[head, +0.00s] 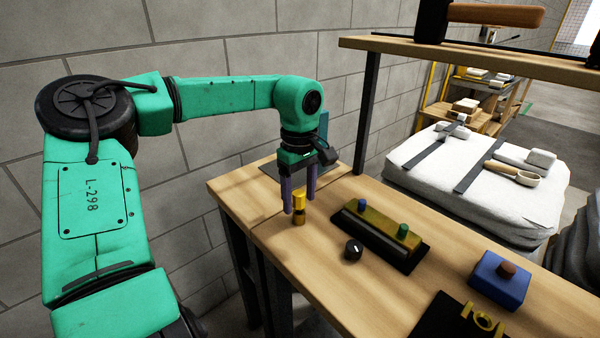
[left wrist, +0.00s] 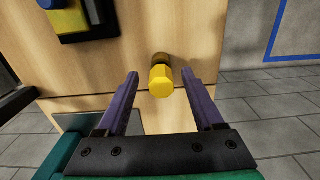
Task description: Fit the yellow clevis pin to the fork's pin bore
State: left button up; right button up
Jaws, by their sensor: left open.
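The yellow clevis pin (head: 299,203) stands upright near the table's left edge, with a dark band around its middle. My left gripper (head: 299,207) points down over it, open, with the purple fingers on either side of the pin. In the left wrist view, the pin's yellow faceted head (left wrist: 161,80) lies between the fingertips (left wrist: 161,75), with a gap showing on each side. A yellow part with upright lugs (head: 483,318), apparently the fork, sits on a black plate (head: 440,318) at the lower right, partly cut off. My right gripper is out of view.
A black-based fixture (head: 408,258) with blue and green pegs stands mid-table. A black knob (head: 353,248) is beside it. A blue block (head: 500,279) with a brown knob lies near the fork. A wooden shelf (head: 480,62) overhangs the back. Bare wood (head: 322,266) shows in front.

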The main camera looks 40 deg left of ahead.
pick_arm(q)
jog(key=shift+f, duration=0.7)
jog(key=shift+s, duration=0.1)
grip_shut()
jog(key=c, duration=0.8)
grip_release()
grip_shut()
jog(key=shift+r+p, duration=1.45)
jog(key=shift+r, duration=0.15)
notch_tip(320, 180, up, 3)
jog(key=p, duration=0.3)
jog(key=shift+r, duration=0.1)
